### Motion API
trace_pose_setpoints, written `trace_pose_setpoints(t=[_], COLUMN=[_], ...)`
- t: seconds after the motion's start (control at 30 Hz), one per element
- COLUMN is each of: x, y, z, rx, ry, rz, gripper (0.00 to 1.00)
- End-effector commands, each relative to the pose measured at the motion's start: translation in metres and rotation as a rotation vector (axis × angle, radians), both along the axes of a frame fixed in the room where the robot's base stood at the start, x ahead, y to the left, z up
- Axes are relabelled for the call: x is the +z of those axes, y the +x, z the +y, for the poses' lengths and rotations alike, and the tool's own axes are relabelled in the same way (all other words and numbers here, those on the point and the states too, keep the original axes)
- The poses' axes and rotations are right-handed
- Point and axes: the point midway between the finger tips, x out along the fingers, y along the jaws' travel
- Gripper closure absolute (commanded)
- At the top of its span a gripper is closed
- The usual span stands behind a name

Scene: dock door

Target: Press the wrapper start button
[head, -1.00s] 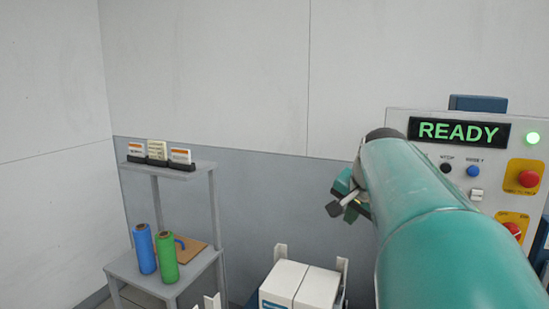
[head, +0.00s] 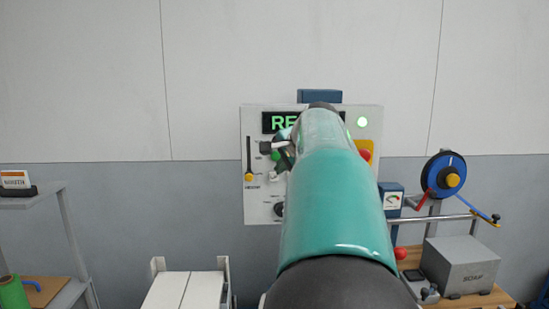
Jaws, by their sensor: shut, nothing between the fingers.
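The wrapper control panel (head: 261,190) is a light grey box on the back wall, in the middle of the head view. Its dark display (head: 281,122) shows green letters "RE", the rest hidden by my arm. A small round green button (head: 276,156) shows on the panel's left part, partly covered by my gripper; its label cannot be read. My gripper (head: 267,148) is shut and empty, in front of the panel's left half beside the green button. I cannot tell whether it touches. My teal arm hides the panel's middle.
A slider with a yellow knob (head: 249,177) and a black dial (head: 279,209) are on the panel. White boxes (head: 185,291) stand below left; a grey soap box (head: 464,265) is right.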

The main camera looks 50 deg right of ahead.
Motion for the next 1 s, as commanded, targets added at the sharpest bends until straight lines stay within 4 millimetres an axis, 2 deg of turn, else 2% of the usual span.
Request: trace_pose_setpoints(t=[0.27, 0.7, 1.0], x=[-0.001, 0.0, -0.001], y=[0.011, 0.049, 0.058], z=[-0.011, -0.054, -0.066], rx=[0.004, 0.004, 0.002], ry=[0.0, 0.0, 0.0], rz=[0.002, -0.001, 0.002], gripper=[1.0, 1.0, 1.0])
